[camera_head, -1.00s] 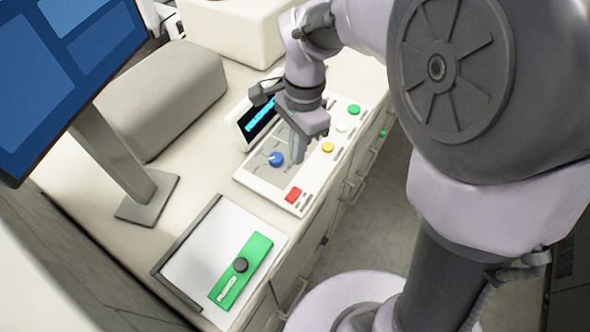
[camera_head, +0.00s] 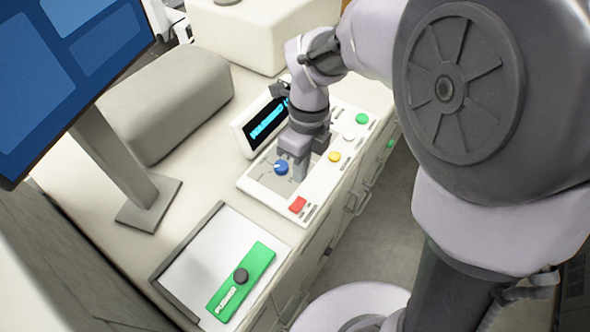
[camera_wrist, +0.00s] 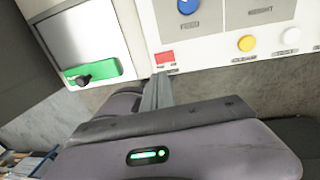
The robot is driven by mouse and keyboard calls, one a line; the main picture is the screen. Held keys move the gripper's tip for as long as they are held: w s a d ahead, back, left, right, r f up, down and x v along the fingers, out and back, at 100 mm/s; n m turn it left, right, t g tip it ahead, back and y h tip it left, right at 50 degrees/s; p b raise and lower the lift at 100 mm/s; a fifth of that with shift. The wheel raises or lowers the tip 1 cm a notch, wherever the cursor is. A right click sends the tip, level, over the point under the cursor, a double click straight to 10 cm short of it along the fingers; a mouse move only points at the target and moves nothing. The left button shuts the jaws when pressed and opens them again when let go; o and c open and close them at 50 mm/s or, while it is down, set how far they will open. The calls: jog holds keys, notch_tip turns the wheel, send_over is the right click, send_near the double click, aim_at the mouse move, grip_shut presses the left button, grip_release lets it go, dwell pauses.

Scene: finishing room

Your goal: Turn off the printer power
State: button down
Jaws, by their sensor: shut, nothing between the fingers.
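The control panel (camera_head: 251,184) is a white slab on the counter, with a blue knob (camera_head: 281,167), a red button (camera_head: 298,204), and yellow (camera_head: 335,157), white (camera_head: 349,135) and green (camera_head: 362,118) buttons. A lit display (camera_head: 266,123) stands at its back edge. My gripper (camera_head: 300,178) points down over the panel, between the blue knob and the red button. In the wrist view my gripper (camera_wrist: 157,92) is shut and empty, its tips just below the red button (camera_wrist: 165,58) in the picture. I cannot tell whether they touch the panel.
A grey-framed tray (camera_head: 192,262) in front holds a green plate (camera_head: 256,272) with a black knob and white lettering. A monitor (camera_head: 75,60) on a stand and a grey rounded block (camera_head: 170,100) are at left. The counter's front edge drops to drawers and floor.

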aim_at(296, 209)
jog(key=f, duration=0.3)
jog(key=f+b, duration=0.1)
jog(key=f, duration=0.3)
jog(key=s+a+f+b, duration=0.1)
jog(key=f, duration=0.2)
jog(key=shift+f, duration=0.3)
jog(key=shift+s+f+b, duration=0.15)
jog(key=shift+f+b, duration=0.3)
jog(key=shift+b, duration=0.1)
jog(key=shift+s+d+r, duration=0.1)
jog(key=shift+s+r, duration=0.05)
jog(key=shift+r, duration=0.05)
